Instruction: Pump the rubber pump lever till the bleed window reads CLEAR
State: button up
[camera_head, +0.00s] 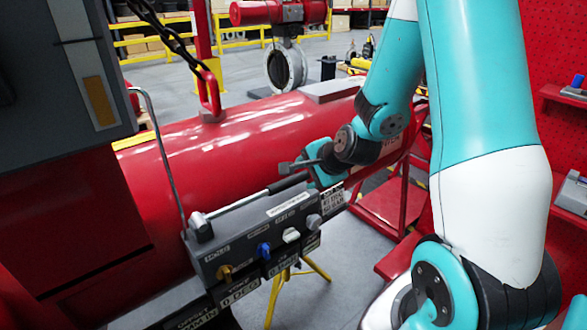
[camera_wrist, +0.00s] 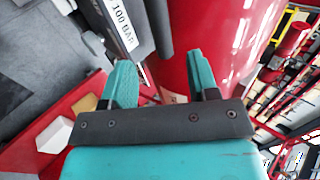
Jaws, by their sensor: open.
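The pump lever is a silver rod with a black rubber grip (camera_head: 288,183), rising to the right from a pivot on the grey valve block (camera_head: 232,264). A dark cylinder, probably that grip (camera_wrist: 159,28), shows in the wrist view just beyond the fingers. My gripper (camera_head: 313,179) is at the grip's outer end in the head view. Its two teal fingers are apart in the wrist view (camera_wrist: 161,80), with no clear hold on anything. Contact with the grip cannot be told. An amber window (camera_head: 99,101) is on the dark panel at upper left; no wording is legible.
A large red cylinder (camera_head: 240,140) lies behind the block. Several coloured knobs, including a blue one (camera_head: 264,250), line the block's front. A bent metal rod (camera_head: 165,150) and a chain (camera_head: 168,35) stand at left. A yellow stand (camera_head: 300,275) is below.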

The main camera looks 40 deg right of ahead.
aim_at(294, 180)
jog(key=p+x, duration=0.1)
jog(key=x, duration=0.7)
jog(key=shift+w+f, duration=0.25)
jog(key=shift+f, duration=0.05)
jog(key=shift+c, duration=0.2)
